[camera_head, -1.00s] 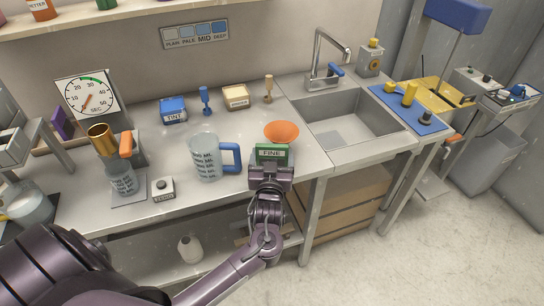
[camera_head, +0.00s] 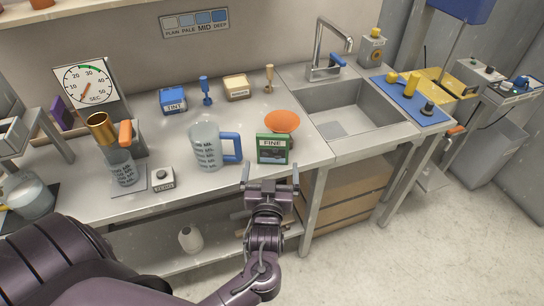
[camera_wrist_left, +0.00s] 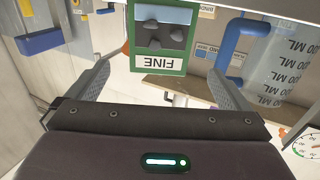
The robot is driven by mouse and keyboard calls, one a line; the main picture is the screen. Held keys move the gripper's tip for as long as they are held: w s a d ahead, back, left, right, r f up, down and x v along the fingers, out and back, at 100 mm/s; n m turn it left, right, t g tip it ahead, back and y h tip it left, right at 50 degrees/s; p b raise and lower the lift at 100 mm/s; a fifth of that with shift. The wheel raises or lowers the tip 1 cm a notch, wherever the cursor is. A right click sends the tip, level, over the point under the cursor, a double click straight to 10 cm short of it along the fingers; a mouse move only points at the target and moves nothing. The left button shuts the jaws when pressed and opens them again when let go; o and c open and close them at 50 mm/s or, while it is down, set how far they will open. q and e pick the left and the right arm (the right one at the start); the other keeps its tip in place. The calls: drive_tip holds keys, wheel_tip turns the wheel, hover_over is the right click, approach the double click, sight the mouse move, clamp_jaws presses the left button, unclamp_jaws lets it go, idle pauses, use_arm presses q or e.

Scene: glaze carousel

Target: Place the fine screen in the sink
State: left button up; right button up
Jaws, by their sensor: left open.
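The fine screen is a green block (camera_head: 272,149) labelled FINE on the bench's front edge, left of the sink. An orange bowl-shaped piece (camera_head: 282,121) shows directly behind it; I cannot tell whether they are joined. My left gripper (camera_head: 270,171) is open and empty, just in front of the block. In the left wrist view, the green block (camera_wrist_left: 160,60) lies ahead, beyond the open fingers (camera_wrist_left: 157,77), with its label upside down. My right gripper is not in view.
A measuring jug (camera_head: 205,147) with a blue handle stands just left of the block. A tap (camera_head: 325,55) rises behind the sink. A blue mat (camera_head: 425,108) with yellow and black knobs lies to the right. A dial timer (camera_head: 88,84) stands at left.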

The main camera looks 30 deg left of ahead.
use_arm(q)
drive_tip(key=shift+v, duration=1.55)
